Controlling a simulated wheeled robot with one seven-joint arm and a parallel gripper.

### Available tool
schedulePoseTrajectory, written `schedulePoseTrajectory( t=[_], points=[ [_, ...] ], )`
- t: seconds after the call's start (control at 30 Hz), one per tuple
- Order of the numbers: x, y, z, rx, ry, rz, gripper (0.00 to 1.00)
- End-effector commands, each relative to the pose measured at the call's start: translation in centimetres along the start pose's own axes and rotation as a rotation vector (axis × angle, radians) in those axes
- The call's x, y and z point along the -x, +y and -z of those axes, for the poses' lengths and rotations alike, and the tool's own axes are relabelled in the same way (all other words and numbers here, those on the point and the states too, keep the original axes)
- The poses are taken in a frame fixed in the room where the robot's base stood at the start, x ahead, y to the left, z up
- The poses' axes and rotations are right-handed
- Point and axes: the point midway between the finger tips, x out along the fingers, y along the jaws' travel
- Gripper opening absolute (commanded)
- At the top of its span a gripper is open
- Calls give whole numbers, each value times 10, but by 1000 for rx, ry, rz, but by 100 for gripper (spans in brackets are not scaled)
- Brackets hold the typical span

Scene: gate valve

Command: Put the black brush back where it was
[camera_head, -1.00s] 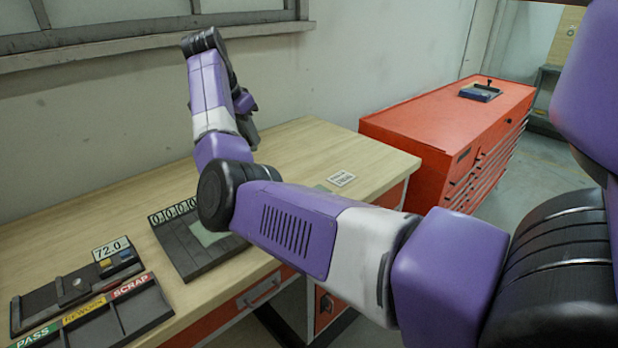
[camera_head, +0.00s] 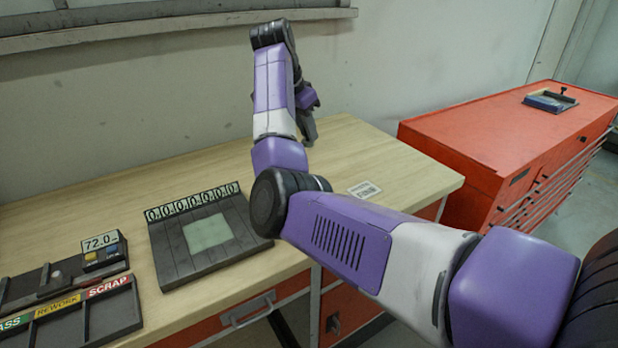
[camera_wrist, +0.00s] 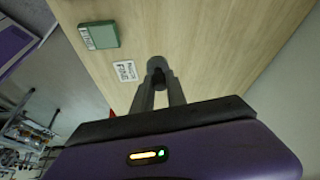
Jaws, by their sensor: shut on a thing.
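My gripper (camera_wrist: 157,88) shows in the wrist view with its fingers shut on a dark, rounded thing (camera_wrist: 156,64), which I take to be the black brush. Only its end shows beyond the fingertips, over the wooden bench top. I cannot tell whether it touches the wood. In the head view my arm reaches over the bench (camera_head: 385,150), and the brush is not clearly visible there. A white printed label (camera_wrist: 125,71) lies on the bench just left of my fingers in the wrist view.
A green box (camera_wrist: 100,35) lies beyond the label in the wrist view. A dark plate with a number strip (camera_head: 180,248) and a sorting tray (camera_head: 112,315) occupy the bench's left. A red cabinet (camera_head: 470,140) carries a small blue tray (camera_head: 548,101). The wall bounds the bench's back.

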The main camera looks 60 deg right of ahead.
Motion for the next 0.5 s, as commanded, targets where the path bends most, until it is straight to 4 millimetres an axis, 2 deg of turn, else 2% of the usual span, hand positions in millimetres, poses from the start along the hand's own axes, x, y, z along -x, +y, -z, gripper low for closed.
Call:
schedulePoseTrajectory(
  t=[0.1,0.3,0.5],
  points=[
    [-27,1,-12,2,-1,-4,0],
    [-69,1,-29,2,0,-2,0],
    [-92,0,-38,0,0,0,0]
  ],
)
